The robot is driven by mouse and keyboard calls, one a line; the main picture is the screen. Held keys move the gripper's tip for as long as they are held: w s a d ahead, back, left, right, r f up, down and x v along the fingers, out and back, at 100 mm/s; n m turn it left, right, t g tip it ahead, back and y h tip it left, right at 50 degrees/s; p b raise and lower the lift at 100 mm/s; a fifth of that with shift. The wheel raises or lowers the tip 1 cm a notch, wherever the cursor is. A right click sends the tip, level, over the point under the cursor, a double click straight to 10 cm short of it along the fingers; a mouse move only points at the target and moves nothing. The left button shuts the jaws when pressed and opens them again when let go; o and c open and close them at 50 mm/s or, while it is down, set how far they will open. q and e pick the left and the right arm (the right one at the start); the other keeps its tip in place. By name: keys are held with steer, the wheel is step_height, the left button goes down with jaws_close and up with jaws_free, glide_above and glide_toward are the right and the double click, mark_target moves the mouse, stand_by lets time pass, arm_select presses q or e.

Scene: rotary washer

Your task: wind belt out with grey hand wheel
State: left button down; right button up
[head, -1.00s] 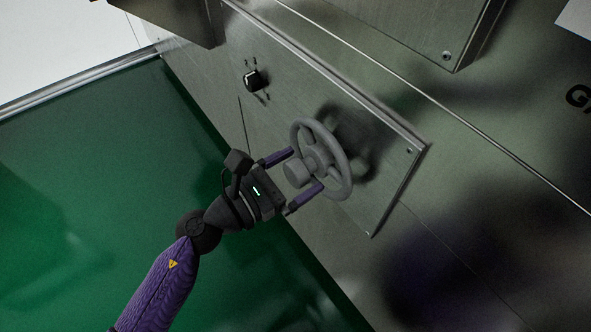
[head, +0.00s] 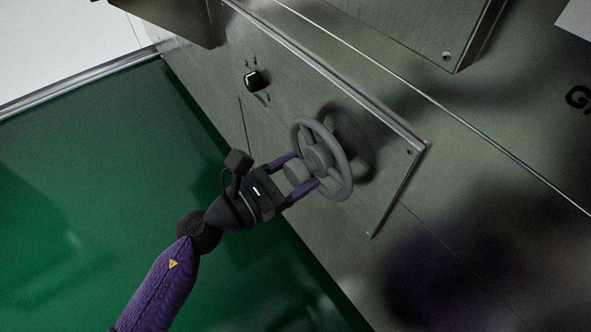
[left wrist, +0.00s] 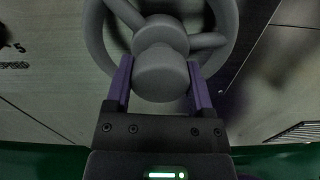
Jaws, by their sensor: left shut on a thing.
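The grey hand wheel (head: 342,176) stands out from a metal panel in the head view, with spokes and a thick round hub. My left gripper (head: 306,172) comes in from the lower left, its two purple fingers shut on the hub from both sides. In the left wrist view the hub (left wrist: 161,72) sits between the fingers (left wrist: 160,88), with the wheel's rim curving behind it. No belt can be made out in either view. My right gripper is not in view.
A black knob (head: 253,80) sits on the same metal panel (head: 385,205), up and left of the wheel. A metal box (head: 420,28) juts out at the top. The green floor (head: 90,190) is clear at the left.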

arm_select(q)
steer(key=shift+r+n+p, duration=0.1)
steer(key=shift+n+p, duration=0.65)
steer(key=shift+n, duration=0.65)
steer(key=n+p, duration=0.2)
steer(key=n, duration=0.3)
steer(key=n+p, duration=0.2)
steer(key=n, duration=0.2)
steer(key=n+p, duration=0.1)
steer(key=n, duration=0.1)
steer(key=shift+n, duration=0.9)
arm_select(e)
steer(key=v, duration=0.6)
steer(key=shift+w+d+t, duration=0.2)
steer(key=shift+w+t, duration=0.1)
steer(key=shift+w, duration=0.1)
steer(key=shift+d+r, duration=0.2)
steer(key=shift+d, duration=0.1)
arm_select(q)
jaws_free()
steer(key=shift+s, duration=0.1)
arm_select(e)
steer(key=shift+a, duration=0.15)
